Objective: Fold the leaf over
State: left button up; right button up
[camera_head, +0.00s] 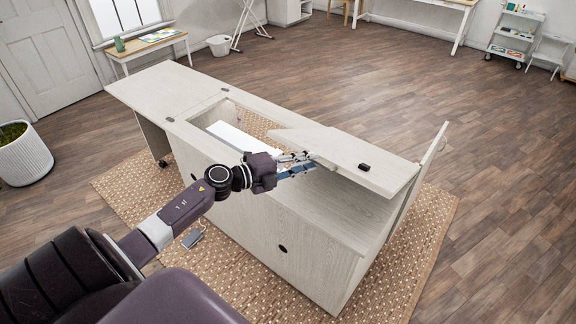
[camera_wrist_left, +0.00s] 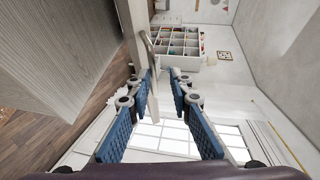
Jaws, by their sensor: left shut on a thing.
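The sewing cabinet (camera_head: 270,240) is pale wood and stands on a woven rug. Its leaf (camera_head: 345,158) is a pale panel with a small black fitting, tilted up above the right part of the cabinet top with a gap beneath. My left gripper (camera_head: 305,165) is at the leaf's raised near-left edge, shut on it. In the left wrist view the leaf's thin edge runs down between the blue-padded fingers (camera_wrist_left: 165,95). The fingertips' exact contact is partly hidden in the head view. My right gripper is not in view.
Another panel (camera_head: 155,88) extends flat at the cabinet's left end. An open well (camera_head: 235,125) lies in the middle of the top. A panel (camera_head: 428,165) stands at the right end. The rug (camera_head: 205,270) and floor around are mostly clear.

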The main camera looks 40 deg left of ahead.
pick_arm(q)
jog(key=v, duration=0.8)
jog(key=shift+r, duration=0.25)
jog(key=shift+s, duration=0.1)
jog(key=shift+f, duration=0.1)
